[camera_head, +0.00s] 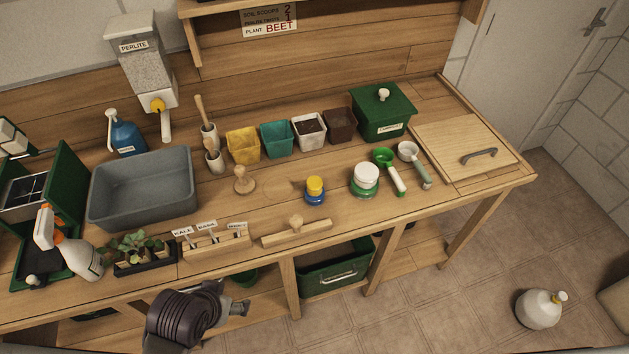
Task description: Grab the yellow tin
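A small round tin with a yellow top and a blue lower part (315,191) stands upright on the wooden bench, right of the middle. It stands apart from its neighbours, left of a white-and-green tin (365,179). My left gripper (243,306) is low at the bottom of the view, in front of the bench edge and well away from the tin. Its fingers are small and dark here, and I cannot tell whether they are open or shut. My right gripper is out of view.
A wooden bar with a knob (296,232) and a labelled marker block (216,242) lie along the front. A wooden tamper (243,181) is left of the tin. Pots, including a yellow one (243,146), stand behind. Two scoops (391,172) lie to the right.

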